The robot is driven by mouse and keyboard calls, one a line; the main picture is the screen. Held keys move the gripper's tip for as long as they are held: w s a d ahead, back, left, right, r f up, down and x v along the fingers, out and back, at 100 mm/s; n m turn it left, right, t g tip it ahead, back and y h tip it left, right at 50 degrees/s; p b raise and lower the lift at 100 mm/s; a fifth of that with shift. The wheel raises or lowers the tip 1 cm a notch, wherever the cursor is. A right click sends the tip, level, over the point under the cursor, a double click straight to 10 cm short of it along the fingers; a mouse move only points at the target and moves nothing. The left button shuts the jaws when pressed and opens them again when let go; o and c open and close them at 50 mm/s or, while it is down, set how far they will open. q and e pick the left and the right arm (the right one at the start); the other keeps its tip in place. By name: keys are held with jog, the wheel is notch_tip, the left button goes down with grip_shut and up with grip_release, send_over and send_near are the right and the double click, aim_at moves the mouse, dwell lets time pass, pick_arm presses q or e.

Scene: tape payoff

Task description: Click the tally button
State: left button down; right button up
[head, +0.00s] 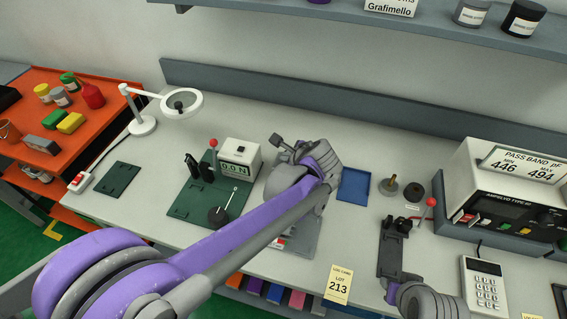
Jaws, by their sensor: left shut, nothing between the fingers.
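My left arm reaches in from the lower left across the bench. Its gripper (280,143) is shut and empty, above the bench just right of the white force meter (240,157) reading 0.0 N. No tally button can be made out for certain. A small red and white item (281,243) on a grey plate (304,240) shows partly under my left arm, which hides the rest. Part of my right arm shows at the lower right, beside a dark plate fixture (390,258); its fingers cannot be made out clearly.
A green base (190,207) carries the force meter and a red-knobbed lever. A magnifier lamp (142,125) stands at the back left. A blue tray (354,185), a red-knobbed lever (431,202), the pass band tester (490,180) and a keypad (484,283) lie to the right.

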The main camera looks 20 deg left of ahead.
pick_arm(q)
jog(key=shift+f, duration=0.1)
dwell(0.7)
jog(key=shift+f+b, duration=0.3)
jog(key=shift+f, duration=0.05)
pick_arm(e)
jog(key=shift+s+f, duration=0.2)
jog(key=shift+f, duration=0.2)
pick_arm(q)
jog(key=shift+f+b, duration=0.3)
jog(key=shift+f, duration=0.2)
pick_arm(e)
jog(key=shift+s+f, duration=0.1)
jog(key=shift+f, duration=0.3)
pick_arm(q)
jog(key=shift+r, duration=0.15)
pick_arm(e)
jog(key=shift+r, duration=0.1)
pick_arm(q)
jog(key=shift+r+p, duration=0.5)
jog(key=shift+r, duration=0.25)
pick_arm(e)
jog(key=shift+w+r, duration=0.25)
jog(key=shift+r, duration=0.3)
